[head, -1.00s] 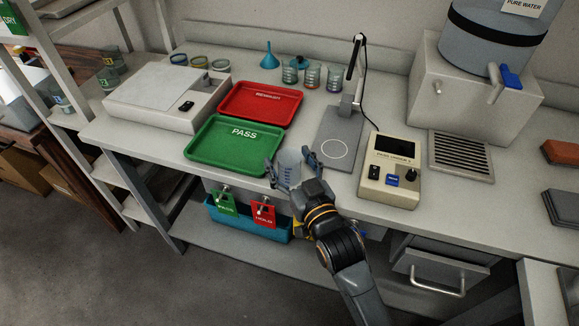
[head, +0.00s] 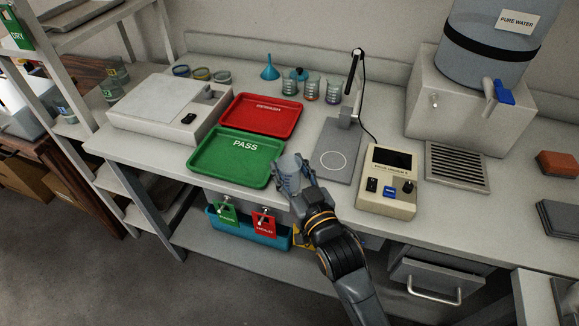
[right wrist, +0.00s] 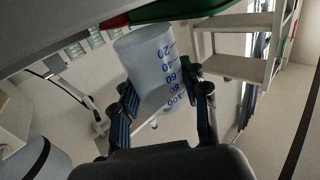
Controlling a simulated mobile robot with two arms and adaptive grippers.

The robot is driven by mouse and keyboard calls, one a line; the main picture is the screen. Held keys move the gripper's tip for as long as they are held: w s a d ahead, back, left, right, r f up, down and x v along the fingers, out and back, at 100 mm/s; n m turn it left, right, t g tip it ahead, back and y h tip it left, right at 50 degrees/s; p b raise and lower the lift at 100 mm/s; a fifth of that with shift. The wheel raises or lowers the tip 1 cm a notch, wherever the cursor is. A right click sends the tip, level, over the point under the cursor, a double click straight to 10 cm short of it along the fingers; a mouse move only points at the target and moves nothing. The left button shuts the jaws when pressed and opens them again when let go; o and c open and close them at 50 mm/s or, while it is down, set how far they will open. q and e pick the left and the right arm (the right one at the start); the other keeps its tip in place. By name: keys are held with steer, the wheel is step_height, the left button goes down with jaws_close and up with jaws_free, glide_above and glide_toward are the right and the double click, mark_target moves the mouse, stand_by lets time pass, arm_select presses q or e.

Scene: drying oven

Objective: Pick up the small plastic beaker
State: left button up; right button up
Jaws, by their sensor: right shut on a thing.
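The small plastic beaker (right wrist: 148,62) is translucent with blue volume marks. In the right wrist view it sits between the two fingers of my right gripper (right wrist: 165,98), which is shut on it. In the head view my right gripper (head: 290,180) holds the beaker (head: 291,163) at the front edge of the bench, just right of the green PASS tray (head: 236,157). The fingers partly hide the beaker there. My left gripper is not in view.
A red REWASH tray (head: 262,115) lies behind the green one. A grey stand plate (head: 338,150) and a beige meter (head: 388,181) are to the right. Several glass beakers (head: 312,88) stand at the back.

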steer(key=s+r+p, duration=1.1)
steer(key=s+p, duration=0.2)
steer(key=s, duration=0.1)
steer(key=shift+a+p, duration=0.25)
steer(key=shift+p, duration=0.05)
